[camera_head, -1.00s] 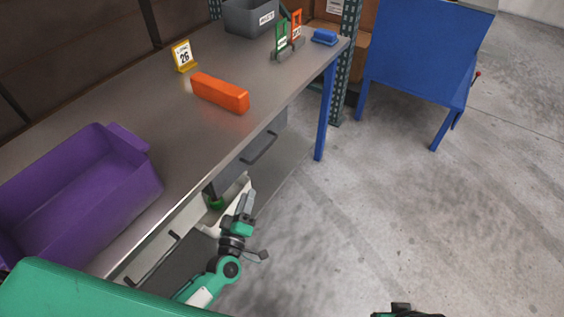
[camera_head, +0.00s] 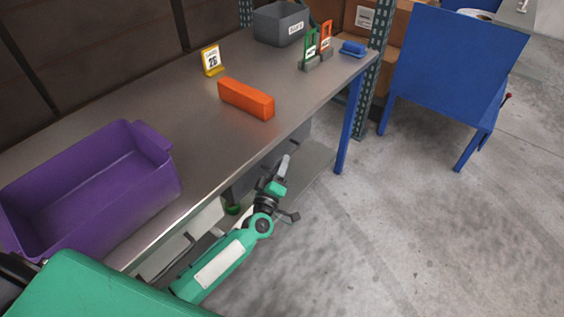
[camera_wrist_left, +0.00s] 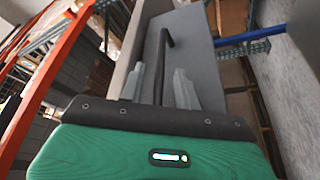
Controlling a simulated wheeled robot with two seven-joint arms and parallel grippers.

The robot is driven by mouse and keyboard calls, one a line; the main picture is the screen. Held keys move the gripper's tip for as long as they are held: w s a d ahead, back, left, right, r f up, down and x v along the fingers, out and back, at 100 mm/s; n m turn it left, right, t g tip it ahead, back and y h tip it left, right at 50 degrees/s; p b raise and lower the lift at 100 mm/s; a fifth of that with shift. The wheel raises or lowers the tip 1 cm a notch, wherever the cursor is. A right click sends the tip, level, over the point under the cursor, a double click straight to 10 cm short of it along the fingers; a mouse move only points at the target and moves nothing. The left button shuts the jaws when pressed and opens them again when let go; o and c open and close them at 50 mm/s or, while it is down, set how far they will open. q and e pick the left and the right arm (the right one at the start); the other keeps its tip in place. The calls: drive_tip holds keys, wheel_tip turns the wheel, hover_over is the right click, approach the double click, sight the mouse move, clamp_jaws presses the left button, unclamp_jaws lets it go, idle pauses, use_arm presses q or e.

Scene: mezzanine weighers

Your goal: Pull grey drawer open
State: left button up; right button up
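The grey drawer (camera_head: 301,133) sits under the bench top, partly hidden by the bench edge and my left arm. Its front fills the upper middle of the left wrist view (camera_wrist_left: 190,38), with a dark bar handle (camera_wrist_left: 166,42) on it. My left gripper (camera_head: 284,166) is at the drawer front. In the left wrist view, its two grey fingers (camera_wrist_left: 160,75) are open, one on each side of the handle bar, with gaps showing. My right gripper is not in view.
A white drawer (camera_head: 204,219) with a dark handle lies left of the grey one. A purple bin (camera_head: 150,195), an orange block (camera_head: 246,98) and a grey bin (camera_head: 282,27) stand on the bench (camera_head: 190,120).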

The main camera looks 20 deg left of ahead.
use_arm(q)
drive_tip(key=shift+w+r, duration=0.15)
drive_tip(key=shift+w, duration=0.6)
drive_tip(key=shift+c, duration=0.2)
clamp_jaws()
drive_tip(key=shift+d, duration=0.15)
